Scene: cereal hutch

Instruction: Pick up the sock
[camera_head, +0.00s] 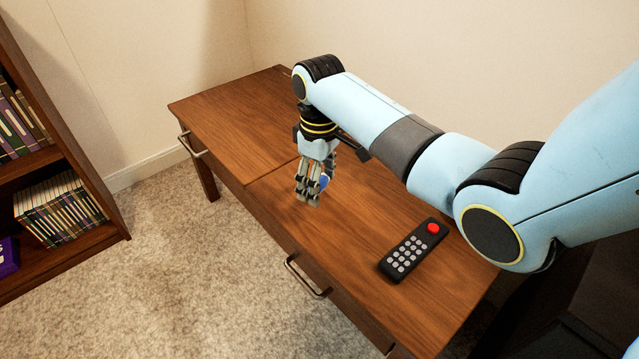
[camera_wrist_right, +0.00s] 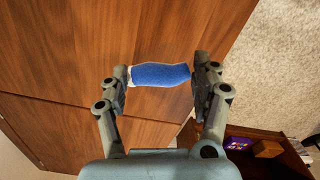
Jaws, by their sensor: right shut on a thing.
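The blue sock (camera_wrist_right: 162,75) with a pale end shows between the fingers of my right gripper (camera_wrist_right: 160,78) in the right wrist view. The right gripper is shut on it, with a finger at each end. In the head view the right gripper (camera_head: 309,196) points down over the wooden hutch top, and a small blue part of the sock (camera_head: 324,182) shows behind its fingers. I cannot tell how high the sock is above the wood. My left gripper is not in view.
A black remote (camera_head: 413,250) with a red button lies on the wooden hutch top (camera_head: 350,240), right of the gripper. A bookshelf (camera_head: 95,180) with several books stands at the left. Carpet (camera_head: 200,270) lies between. Metal handles (camera_head: 303,276) stick out from the hutch front.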

